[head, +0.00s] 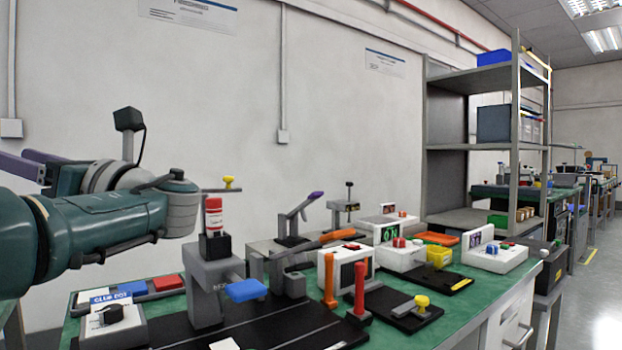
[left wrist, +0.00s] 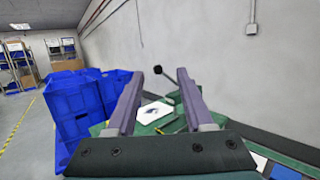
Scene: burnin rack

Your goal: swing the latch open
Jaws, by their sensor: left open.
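In the head view, a flat grey bar with a yellow knob (head: 421,302) lies on a black plate on the green bench. It looks like a latch, but I cannot tell for sure which fixture is the latch. Another yellow knob (head: 229,182) tops a fixture with a red and white cylinder. My left gripper (head: 22,165) is at the far left edge, partly out of frame, well away from both. Its purple fingers are spread with nothing between them in the left wrist view (left wrist: 160,95). My right gripper is not in view.
The green bench (head: 455,301) carries several fixtures: an orange-handled lever (head: 318,243), a purple-handled lever (head: 300,204), a red post (head: 360,287) and button boxes (head: 402,255). A grey shelf (head: 468,148) stands behind. In the left wrist view, blue crates (left wrist: 72,105) are stacked at left.

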